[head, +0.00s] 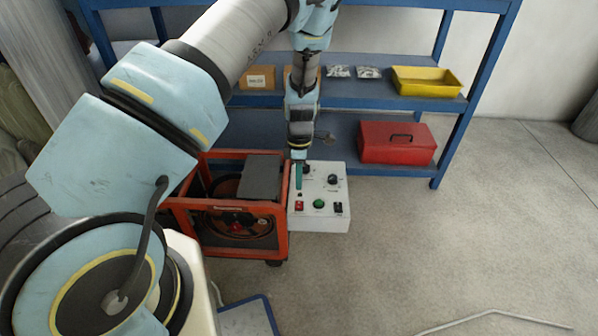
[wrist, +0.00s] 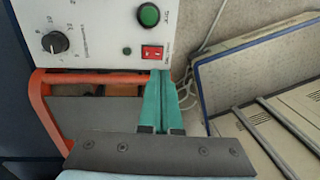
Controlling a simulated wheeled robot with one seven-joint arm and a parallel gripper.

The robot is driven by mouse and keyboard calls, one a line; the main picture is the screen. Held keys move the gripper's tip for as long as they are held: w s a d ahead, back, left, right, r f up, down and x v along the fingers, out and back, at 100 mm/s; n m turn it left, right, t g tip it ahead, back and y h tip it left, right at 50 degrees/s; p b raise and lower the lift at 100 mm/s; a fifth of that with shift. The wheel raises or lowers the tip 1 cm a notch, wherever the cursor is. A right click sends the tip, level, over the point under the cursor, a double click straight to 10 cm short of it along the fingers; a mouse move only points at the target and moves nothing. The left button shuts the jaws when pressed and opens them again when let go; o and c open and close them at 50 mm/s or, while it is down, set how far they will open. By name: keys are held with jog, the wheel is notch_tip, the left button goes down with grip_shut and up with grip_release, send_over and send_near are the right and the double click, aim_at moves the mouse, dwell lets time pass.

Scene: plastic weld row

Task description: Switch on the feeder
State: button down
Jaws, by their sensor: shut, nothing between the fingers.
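The feeder has an orange frame (head: 282,238) around a dark reel (head: 238,222). A white control box (head: 320,222) stands against its right side. Its top carries a red rocker switch (head: 299,206), a green button (head: 319,203), a black switch (head: 338,208) and black knobs (head: 332,179). My gripper (head: 298,188), with teal fingers, is shut and empty, pointing down over the box's left part. In the wrist view, the fingertips (wrist: 166,76) are just below the red switch (wrist: 152,52), near the green button (wrist: 149,14). I cannot tell whether they touch the panel.
A blue shelf rack (head: 460,130) stands behind, with a red toolbox (head: 397,143), a yellow bin (head: 427,82) and a cardboard box (head: 257,77). Blue-edged equipment (wrist: 198,92) lies beside the feeder in the wrist view. The floor (head: 450,240) to the right is mostly clear.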

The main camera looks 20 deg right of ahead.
aim_at(299, 208)
jog(key=f, duration=0.7)
jog(key=shift+s+a+f, duration=0.2)
jog(key=shift+s+f, duration=0.2)
jog(key=shift+s+f, duration=0.15)
jog(key=shift+f, duration=0.05)
jog(key=shift+w+d+r, duration=0.15)
jog(key=shift+w+d, duration=0.15)
jog(key=shift+w, duration=0.5)
jog(key=shift+r, duration=0.1)
